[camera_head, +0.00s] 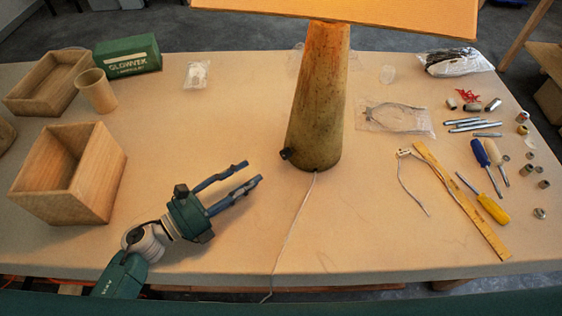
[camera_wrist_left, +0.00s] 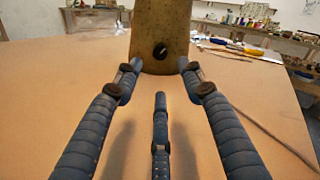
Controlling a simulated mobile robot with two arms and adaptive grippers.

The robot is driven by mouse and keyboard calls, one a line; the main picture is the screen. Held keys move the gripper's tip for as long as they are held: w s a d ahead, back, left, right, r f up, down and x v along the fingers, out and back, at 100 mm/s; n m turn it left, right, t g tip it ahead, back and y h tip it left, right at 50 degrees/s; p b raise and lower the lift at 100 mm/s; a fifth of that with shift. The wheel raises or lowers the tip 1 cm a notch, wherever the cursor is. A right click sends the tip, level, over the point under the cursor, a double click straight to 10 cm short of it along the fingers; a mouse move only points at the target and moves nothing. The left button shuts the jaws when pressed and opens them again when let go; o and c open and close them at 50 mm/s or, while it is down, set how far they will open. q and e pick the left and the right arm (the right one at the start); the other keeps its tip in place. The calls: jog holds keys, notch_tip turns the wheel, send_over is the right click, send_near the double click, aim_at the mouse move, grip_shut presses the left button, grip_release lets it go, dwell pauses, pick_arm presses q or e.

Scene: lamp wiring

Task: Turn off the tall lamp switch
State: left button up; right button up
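The tall lamp (camera_head: 318,105) stands upright on the table, with an orange-tan shade (camera_head: 380,12) on top. A small black switch (camera_head: 286,154) sits low on the left side of its base. In the left wrist view the switch (camera_wrist_left: 160,51) shows as a dark round knob on the lamp base (camera_wrist_left: 150,20). My left gripper (camera_head: 254,172) is open and empty, its fingers pointing at the switch from the left, a little short of it. In the wrist view the switch lies between and beyond the fingertips (camera_wrist_left: 160,66). My right gripper is not in view.
A pale cord (camera_head: 293,225) runs from the lamp base to the table's front edge. Wooden boxes (camera_head: 92,210) and a green box (camera_head: 128,55) stand at left. Screwdrivers (camera_head: 484,200), a wooden ruler (camera_head: 465,205) and small metal parts lie at right. The table between gripper and lamp is clear.

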aim_at(283, 156)
pick_arm(q)
jog(key=shift+w+d+r, duration=0.15)
jog(key=shift+w+d, duration=0.15)
jog(key=shift+d, duration=0.05)
jog(key=p+x, duration=0.3)
jog(key=x, duration=0.5)
jog(key=shift+w+d, duration=0.5)
jog(key=shift+d, duration=0.2)
grip_shut()
